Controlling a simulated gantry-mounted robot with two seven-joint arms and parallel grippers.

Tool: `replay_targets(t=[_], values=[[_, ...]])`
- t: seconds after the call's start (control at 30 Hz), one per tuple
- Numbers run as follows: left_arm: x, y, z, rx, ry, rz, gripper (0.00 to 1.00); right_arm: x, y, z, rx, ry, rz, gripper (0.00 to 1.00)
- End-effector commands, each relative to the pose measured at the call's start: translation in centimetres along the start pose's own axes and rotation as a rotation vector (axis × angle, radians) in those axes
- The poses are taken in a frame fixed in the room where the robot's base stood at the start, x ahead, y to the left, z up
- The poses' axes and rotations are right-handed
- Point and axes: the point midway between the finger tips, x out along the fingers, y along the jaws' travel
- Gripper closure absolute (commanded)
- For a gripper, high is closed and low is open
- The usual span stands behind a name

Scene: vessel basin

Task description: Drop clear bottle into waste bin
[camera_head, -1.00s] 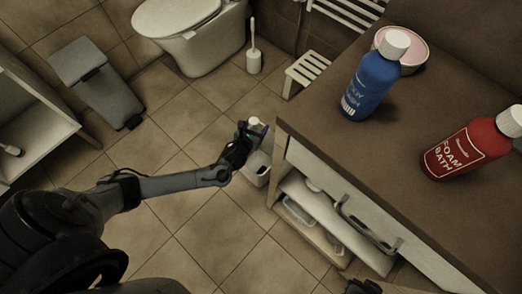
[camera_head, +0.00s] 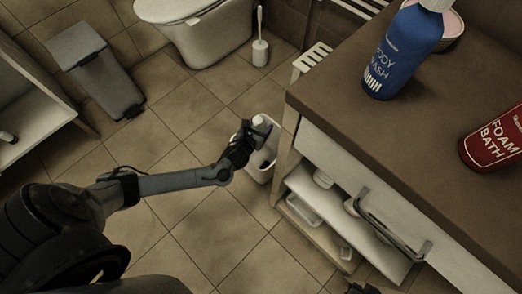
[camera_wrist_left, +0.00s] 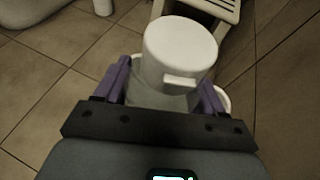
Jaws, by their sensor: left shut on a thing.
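My left gripper (camera_head: 255,132) is shut on the clear bottle, whose white cap (camera_head: 259,121) shows above the fingers. In the left wrist view the bottle's white cap (camera_wrist_left: 180,50) stands up between the two purple fingers of my left gripper (camera_wrist_left: 160,92); its body is mostly hidden. The white open-topped waste bin (camera_head: 262,173) stands on the floor beside the cabinet. The gripper and bottle overlap its opening in the head view, and a bit of its rim (camera_wrist_left: 225,99) shows in the wrist view. A dark part at the bottom edge may be my right gripper (camera_head: 365,287); its fingers are unclear.
A counter (camera_head: 420,130) with a blue body wash bottle (camera_head: 403,50) and a red foam bath bottle (camera_head: 495,140) stands at the right, above open shelves. A grey pedal bin (camera_head: 95,70), a toilet (camera_head: 200,30) and a toilet brush (camera_head: 260,50) stand further back. The tiled floor is mostly clear.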

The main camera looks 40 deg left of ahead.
Motion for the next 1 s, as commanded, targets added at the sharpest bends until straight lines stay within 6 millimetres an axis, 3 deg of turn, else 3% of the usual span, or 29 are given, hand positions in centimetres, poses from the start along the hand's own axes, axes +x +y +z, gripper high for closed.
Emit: replay_targets(t=[0.33, 0.37, 0.53, 0.83, 1.0], values=[[0.1, 0.0, -0.1, 0.000, 0.000, 0.000, 0.60, 0.2, -0.1, 0.0, 0.003, 0.002, -0.002, 1.00], [0.1, 0.0, -0.1, 0.000, 0.000, 0.000, 0.26, 0.2, -0.1, 0.0, 0.003, 0.002, -0.002, 1.00], [0.1, 0.0, -0.2, 0.000, 0.000, 0.000, 0.01, 0.2, 0.0, 0.0, 0.002, 0.002, -0.001, 1.00], [0.0, 0.0, -0.1, 0.000, 0.000, 0.000, 0.01, 0.1, 0.2, 0.1, -0.006, 0.001, 0.005, 1.00], [-1.3, -0.1, 0.0, 0.001, 0.002, -0.002, 0.01, -0.9, 0.2, -0.3, -0.007, 0.001, 0.006, 1.00]])
